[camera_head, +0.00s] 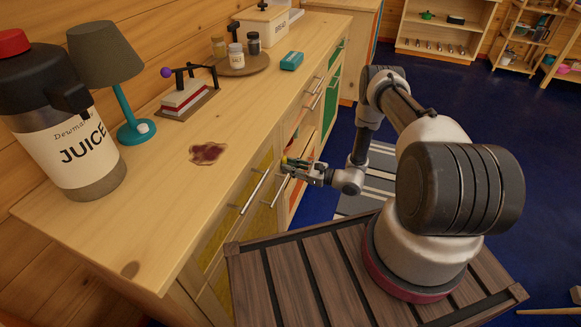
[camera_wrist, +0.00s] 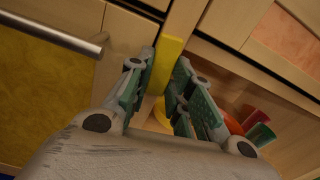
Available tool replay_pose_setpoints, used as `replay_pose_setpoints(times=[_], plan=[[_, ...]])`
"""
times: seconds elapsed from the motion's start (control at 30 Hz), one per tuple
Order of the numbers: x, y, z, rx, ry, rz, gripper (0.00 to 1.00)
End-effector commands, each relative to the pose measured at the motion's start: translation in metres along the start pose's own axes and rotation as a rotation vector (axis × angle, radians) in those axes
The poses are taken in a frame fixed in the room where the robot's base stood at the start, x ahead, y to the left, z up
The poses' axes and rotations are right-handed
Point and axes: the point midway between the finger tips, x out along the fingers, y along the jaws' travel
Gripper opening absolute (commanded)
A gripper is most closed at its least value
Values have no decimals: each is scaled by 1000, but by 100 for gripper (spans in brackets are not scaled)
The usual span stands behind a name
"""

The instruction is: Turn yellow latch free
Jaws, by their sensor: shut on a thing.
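The yellow latch (camera_wrist: 170,48) is a flat bar on the wooden frame strip between two cabinet fronts. It runs up and down in the wrist view, slightly tilted, between my fingers. My gripper (camera_wrist: 165,66) is shut on it, one green-padded finger on each side. In the head view my gripper (camera_head: 291,167) is at the cabinet's front, just below the counter edge. Only a small yellow bit of the latch shows there; my fingers hide the rest.
A metal bar handle (camera_wrist: 60,34) is left of my gripper. Right of it, an open compartment holds red and green items (camera_wrist: 258,130). The wooden counter (camera_head: 165,215) bears a juice jug (camera_head: 75,155), a lamp (camera_head: 112,60) and a dark red spill (camera_head: 207,153).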

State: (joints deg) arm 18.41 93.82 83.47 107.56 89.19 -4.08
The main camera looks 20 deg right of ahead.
Motion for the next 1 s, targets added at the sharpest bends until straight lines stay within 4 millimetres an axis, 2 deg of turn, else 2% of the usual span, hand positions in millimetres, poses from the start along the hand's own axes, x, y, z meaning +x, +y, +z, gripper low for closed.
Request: replay_pose_setpoints(times=[0.13, 0.43, 0.47, 0.57, 0.87, 1.0], plan=[[0, 1, 0, 113, 0, 0, 0], [0, 1, 0, 134, 0, 0, 0], [0, 1, 0, 134, 0, -1, 23], [0, 1, 0, 133, 0, 0, 41], [-1, 1, 0, 132, 0, 0, 43], [-11, 0, 0, 132, 1, -2, 43]])
